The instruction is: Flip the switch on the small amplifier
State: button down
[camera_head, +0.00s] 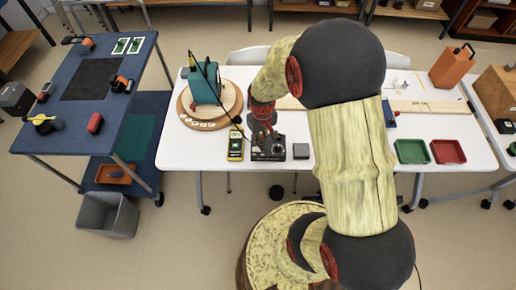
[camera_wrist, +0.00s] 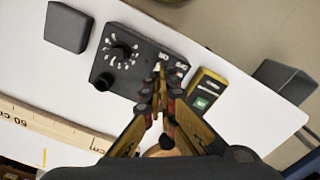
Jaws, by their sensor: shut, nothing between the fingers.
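The small amplifier (camera_head: 268,153) is a black box at the front edge of the white table. In the wrist view the amplifier (camera_wrist: 128,78) shows a large knob with a white scale, a smaller black knob and white labels along one side. A small pale lever, seemingly the switch (camera_wrist: 157,68), stands by the labels, right at my fingertips. My gripper (camera_wrist: 162,78) is shut and empty, its tips over the labelled side of the amplifier. I cannot tell whether the tips touch the lever, or which way it is set. In the head view my gripper (camera_head: 262,125) comes down just behind the amplifier.
A yellow meter (camera_head: 235,147) stands close left of the amplifier, and a small dark grey box (camera_head: 300,151) close right. Green (camera_head: 412,151) and red (camera_head: 448,151) trays lie farther right.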

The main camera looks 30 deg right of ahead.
jog(key=shift+f+b, duration=0.6)
jog(key=shift+f, duration=0.55)
dwell(0.4)
jog(key=shift+r, duration=0.1)
jog(key=shift+r+p, duration=2.8)
jog(key=shift+r, duration=0.7)
